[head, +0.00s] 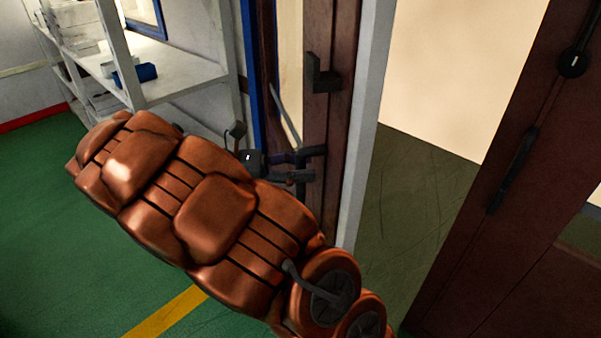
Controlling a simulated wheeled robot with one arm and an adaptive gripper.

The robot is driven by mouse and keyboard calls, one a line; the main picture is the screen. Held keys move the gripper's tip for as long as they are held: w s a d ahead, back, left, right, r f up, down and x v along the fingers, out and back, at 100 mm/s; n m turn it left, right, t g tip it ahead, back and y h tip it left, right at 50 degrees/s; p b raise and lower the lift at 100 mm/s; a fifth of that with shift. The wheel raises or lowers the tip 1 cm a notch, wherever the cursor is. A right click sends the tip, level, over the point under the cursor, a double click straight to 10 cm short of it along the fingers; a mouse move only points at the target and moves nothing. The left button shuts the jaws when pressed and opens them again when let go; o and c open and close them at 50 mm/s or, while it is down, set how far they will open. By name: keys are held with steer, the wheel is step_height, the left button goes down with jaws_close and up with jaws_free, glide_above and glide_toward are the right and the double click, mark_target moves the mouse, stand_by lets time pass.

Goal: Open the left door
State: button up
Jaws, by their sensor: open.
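The left door (338,115) is a dark brown panel with a glass pane, standing upright near the picture's middle. A black L-shaped handle or bracket (320,78) sits on its upper visible part. My gripper (313,165) is dark, open and seems empty. Its fingers are at the brown door's face, below the black bracket; I cannot tell whether they touch it. My copper-coloured arm hides the door's lower part. To the right of this door is an open gap.
A second brown door (480,230) stands at the right, with a long black handle (515,170) and a round black fitting (572,64). White shelves (180,75) hold a blue box (136,74) at the upper left. Green floor (60,230) with a yellow line (167,312) is open at left.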

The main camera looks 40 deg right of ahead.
glide_toward(329, 129)
steer(key=x, duration=0.4)
steer(key=shift+s+d+f, duration=0.1)
steer(key=shift+s+d, duration=0.1)
steer(key=shift+d, duration=0.15)
